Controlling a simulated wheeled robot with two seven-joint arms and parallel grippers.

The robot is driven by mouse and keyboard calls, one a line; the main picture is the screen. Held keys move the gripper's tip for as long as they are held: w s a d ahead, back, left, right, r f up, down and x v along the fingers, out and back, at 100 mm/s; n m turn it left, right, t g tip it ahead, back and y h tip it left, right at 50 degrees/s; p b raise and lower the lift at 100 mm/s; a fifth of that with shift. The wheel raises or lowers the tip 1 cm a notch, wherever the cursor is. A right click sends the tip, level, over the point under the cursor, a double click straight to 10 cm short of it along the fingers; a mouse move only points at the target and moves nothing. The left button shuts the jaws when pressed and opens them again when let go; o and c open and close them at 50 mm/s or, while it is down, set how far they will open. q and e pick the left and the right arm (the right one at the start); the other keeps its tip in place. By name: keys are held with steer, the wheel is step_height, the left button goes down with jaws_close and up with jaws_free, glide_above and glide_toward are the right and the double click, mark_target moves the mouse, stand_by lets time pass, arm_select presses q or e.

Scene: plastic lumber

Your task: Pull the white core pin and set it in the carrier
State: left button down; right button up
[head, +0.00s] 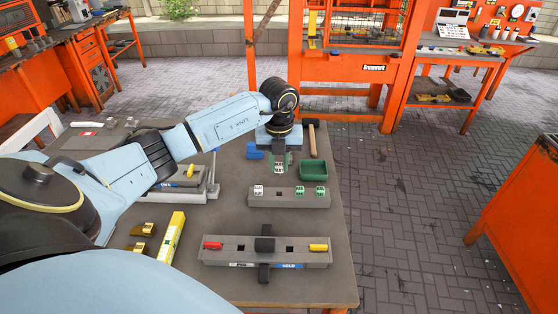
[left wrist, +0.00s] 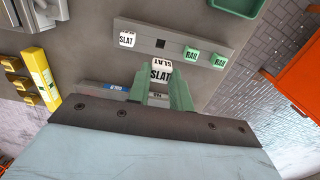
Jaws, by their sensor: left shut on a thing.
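My left gripper (head: 280,164) points down with its green fingers shut on a white block marked SLAT (head: 279,170), which I take as the white core pin. In the left wrist view, the white pin (left wrist: 160,74) sits between the fingertips (left wrist: 165,88). A grey bar (head: 287,201), seemingly the carrier, lies close beneath the pin. It holds another white SLAT block (head: 258,190) at its left and two green RAIL blocks (head: 310,190) at its right. An empty square hole (left wrist: 160,43) shows between them. Whether the held pin touches the bar is unclear. My right gripper is out of view.
A second grey bar (head: 225,252) with a red piece (head: 212,245), a black block (head: 264,244) and a yellow piece (head: 318,247) lies nearer. A green tray (head: 314,170), hammer (head: 312,140) and blue part (head: 254,152) lie behind. A yellow bar (head: 171,238) lies left.

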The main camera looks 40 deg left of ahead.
mark_target(279, 172)
arm_select(q)
step_height(279, 172, down, 6)
steer(key=b, duration=0.3)
steer(key=shift+r, duration=0.15)
steer(key=shift+f+b, duration=0.25)
steer(key=shift+b, duration=0.05)
steer(key=shift+f, duration=0.15)
stand_by(0.9)
steer(key=shift+f, duration=0.15)
steer(key=shift+f+b, duration=0.35)
steer(key=shift+f, duration=0.3)
steer(key=shift+f+b, duration=0.4)
steer(key=shift+f, duration=0.25)
stand_by(0.4)
